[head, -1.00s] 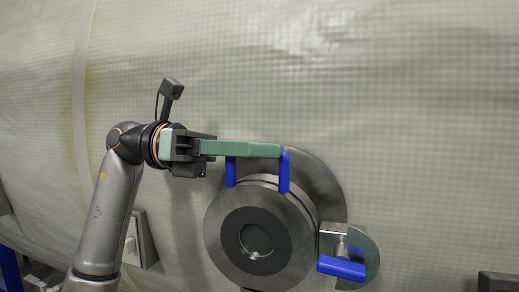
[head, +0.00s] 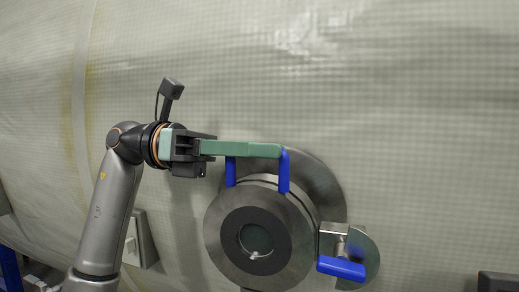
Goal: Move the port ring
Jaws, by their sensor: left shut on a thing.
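The port ring (head: 222,235) is a thick grey metal ring with a dark face and a small round window in the middle. It sits in front of a round metal flange (head: 331,187) on the chamber wall. A blue handle (head: 284,172) stands on top of the ring. My left gripper (head: 268,151) has long green fingers and is shut on the top of the blue handle, coming from the left. The fingers hide part of the handle's top bar. My right gripper is not in view.
A metal latch with a blue lever (head: 341,268) sits on the wall right of the ring, close to it. A pale box (head: 146,240) is on the wall behind my left arm. A dark object (head: 499,282) is at the lower right. The quilted wall above is clear.

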